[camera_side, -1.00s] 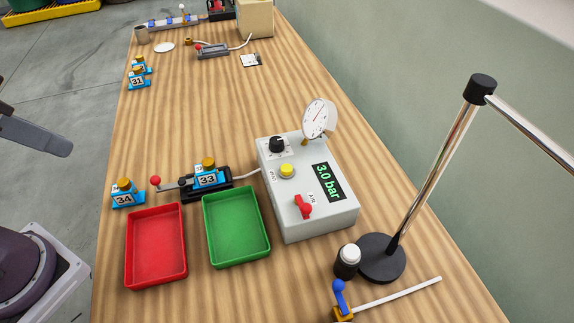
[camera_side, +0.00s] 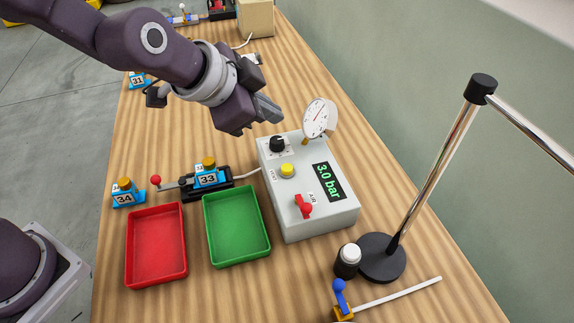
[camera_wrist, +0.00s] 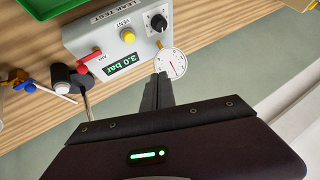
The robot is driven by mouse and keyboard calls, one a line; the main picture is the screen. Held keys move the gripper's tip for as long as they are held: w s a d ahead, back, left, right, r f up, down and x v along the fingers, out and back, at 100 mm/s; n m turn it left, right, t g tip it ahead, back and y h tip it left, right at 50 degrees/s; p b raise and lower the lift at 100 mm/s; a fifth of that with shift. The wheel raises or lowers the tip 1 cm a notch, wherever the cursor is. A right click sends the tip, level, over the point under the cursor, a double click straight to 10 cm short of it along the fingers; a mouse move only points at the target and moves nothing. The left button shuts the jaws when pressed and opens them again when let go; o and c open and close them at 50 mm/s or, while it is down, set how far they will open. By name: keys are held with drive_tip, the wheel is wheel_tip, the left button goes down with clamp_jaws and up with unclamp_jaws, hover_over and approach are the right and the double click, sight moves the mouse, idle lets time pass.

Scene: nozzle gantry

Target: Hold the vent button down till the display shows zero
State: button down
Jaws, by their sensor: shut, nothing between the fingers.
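The grey leak test box (camera_side: 288,213) stands on the wooden bench. Its yellow vent button (camera_side: 287,170) stands up from the top face, between a black knob (camera_side: 277,144) and a red air lever (camera_side: 303,205). The display (camera_side: 328,182) reads 3.0 bar in green. My gripper (camera_side: 276,117) is shut and empty, above and behind the box near the dial gauge (camera_side: 320,117), apart from the button. In the wrist view my gripper (camera_wrist: 158,84) points toward the box, with the vent button (camera_wrist: 128,36) left of and above the fingertips.
A red tray (camera_side: 157,281) and a green tray (camera_side: 236,262) lie left of the box. Blue block 33 (camera_side: 207,180) sits in a black fixture, and block 34 (camera_side: 124,196) stands beside it. A lamp stand (camera_side: 381,262) rises at the right.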

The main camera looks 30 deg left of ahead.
sight(283, 170)
drive_tip(key=shift+w+d+f+m+t+y, duration=0.35)
drive_tip(key=shift+w+d+f+m, duration=0.25)
drive_tip(key=shift+w+d+f, duration=0.3)
drive_tip(key=shift+s+a, duration=0.1)
drive_tip(key=shift+f, duration=4.45)
drive_tip(key=shift+f, duration=0.15)
drive_tip(key=shift+f, duration=0.25)
drive_tip(key=shift+f, duration=0.5)
drive_tip(key=shift+r, duration=0.9)
